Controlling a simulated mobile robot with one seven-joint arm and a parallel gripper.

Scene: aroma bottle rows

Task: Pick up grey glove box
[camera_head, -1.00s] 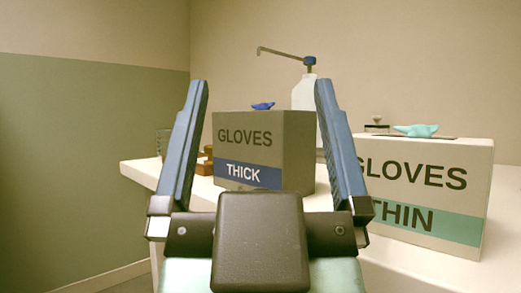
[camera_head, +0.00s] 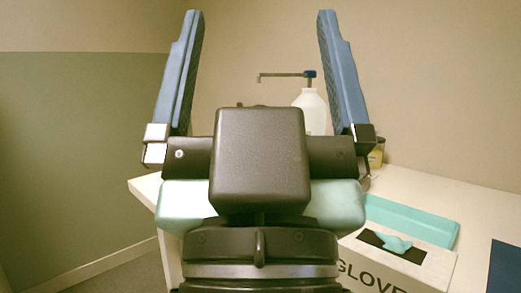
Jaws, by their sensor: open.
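My gripper (camera_head: 260,14) is open, its two blue fingers standing wide apart and pointing up in the picture. Nothing shows between the fingers except the wall and part of a white pump bottle behind.
A white glove box (camera_head: 395,262) with a teal glove on top stands at the lower right, partly cut off. A teal surface (camera_head: 410,219) lies behind it. The pump bottle (camera_head: 312,108) stands at the back. Bare counter (camera_head: 445,194) shows on the right.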

